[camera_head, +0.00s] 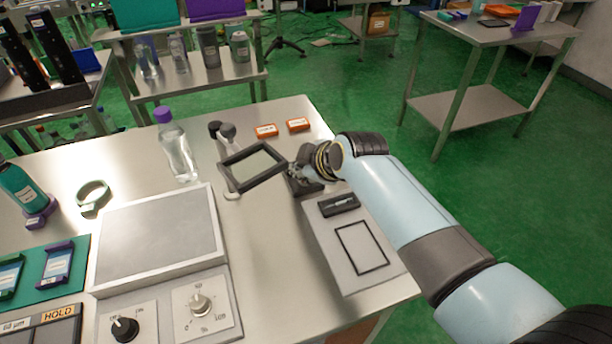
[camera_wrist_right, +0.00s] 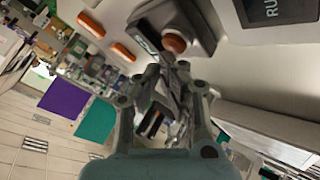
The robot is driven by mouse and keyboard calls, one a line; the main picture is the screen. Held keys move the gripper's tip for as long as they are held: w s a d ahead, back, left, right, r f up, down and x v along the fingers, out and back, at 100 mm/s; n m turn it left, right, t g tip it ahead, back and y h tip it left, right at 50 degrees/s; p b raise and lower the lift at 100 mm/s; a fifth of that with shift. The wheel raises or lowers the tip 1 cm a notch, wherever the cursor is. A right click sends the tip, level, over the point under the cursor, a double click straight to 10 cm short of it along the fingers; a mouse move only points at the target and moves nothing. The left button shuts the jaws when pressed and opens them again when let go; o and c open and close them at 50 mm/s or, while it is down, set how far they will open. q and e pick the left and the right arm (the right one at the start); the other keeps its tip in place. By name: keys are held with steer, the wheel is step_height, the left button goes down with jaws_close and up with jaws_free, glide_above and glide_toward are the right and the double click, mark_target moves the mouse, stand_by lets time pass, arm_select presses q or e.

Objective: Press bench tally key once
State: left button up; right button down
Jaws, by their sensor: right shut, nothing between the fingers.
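A grey bench unit (camera_head: 330,250) stands at the right edge of the metal bench, with a small dark display (camera_head: 339,205) and a black-outlined rectangle on its top. At its far end is a dark housing; the right wrist view shows a round orange-brown key (camera_wrist_right: 175,43) on it. My right gripper (camera_head: 297,180) is over this far end, fingers shut and empty. In the right wrist view the shut fingertips (camera_wrist_right: 160,75) are close to the key. I cannot tell whether they touch it. In the head view the gripper hides the key. My left gripper is not in view.
A black-framed magnifier-like stand (camera_head: 252,167) is just left of my right gripper. Two orange boxes (camera_head: 266,130) (camera_head: 298,125) lie behind it. A clear bottle with a purple cap (camera_head: 177,148) and a grey plate (camera_head: 160,235) stand farther left.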

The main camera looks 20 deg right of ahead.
steer(key=shift+f, duration=0.45)
stand_by(0.3)
steer(key=shift+r, duration=0.1)
steer(key=shift+r+p, duration=0.7)
steer(key=shift+r, duration=0.05)
step_height(320, 180, up, 5)
steer(key=p, duration=0.5)
steer(key=shift+r, duration=0.1)
stand_by(0.3)
stand_by(0.5)
